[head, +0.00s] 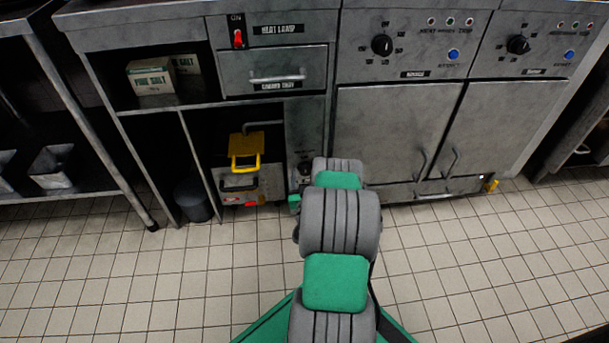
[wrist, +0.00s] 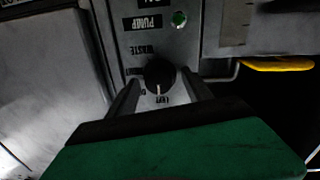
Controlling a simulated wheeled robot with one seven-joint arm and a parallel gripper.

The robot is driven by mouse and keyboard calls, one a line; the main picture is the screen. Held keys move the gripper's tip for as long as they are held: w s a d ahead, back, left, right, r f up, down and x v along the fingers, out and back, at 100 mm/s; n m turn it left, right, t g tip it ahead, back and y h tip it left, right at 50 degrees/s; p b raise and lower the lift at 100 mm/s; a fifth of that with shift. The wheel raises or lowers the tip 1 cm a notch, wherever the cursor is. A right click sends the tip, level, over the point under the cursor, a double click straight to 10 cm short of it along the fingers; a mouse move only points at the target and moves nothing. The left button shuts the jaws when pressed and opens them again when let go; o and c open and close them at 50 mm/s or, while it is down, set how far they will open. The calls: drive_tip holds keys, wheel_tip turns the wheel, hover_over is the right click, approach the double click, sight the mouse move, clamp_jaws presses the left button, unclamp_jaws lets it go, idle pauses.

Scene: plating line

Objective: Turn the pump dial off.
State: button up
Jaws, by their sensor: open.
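The pump dial (wrist: 160,74) is a round black knob with a white pointer line, on a grey panel (wrist: 150,45) in the wrist view. The pointer aims toward the bottom of that picture. The labels there appear upside down; one reads PUMP, and those around the knob are too small to read surely. My gripper (wrist: 162,83) is open, with one finger on each side of the dial; I cannot tell whether they touch it. In the head view the panel (head: 303,130) is a narrow strip under the counter, and my arm hides most of the gripper.
A green light (wrist: 179,19) sits beside the PUMP label. Left of the panel, an open bay holds a yellow-handled unit (head: 244,152). Two grey oven doors (head: 390,135) stand to the right. A dark bin (head: 193,200) is at lower left. The tiled floor (head: 150,270) in front is clear.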

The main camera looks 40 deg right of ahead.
drive_tip(key=shift+c, duration=0.6)
drive_tip(key=shift+r, duration=0.1)
clamp_jaws()
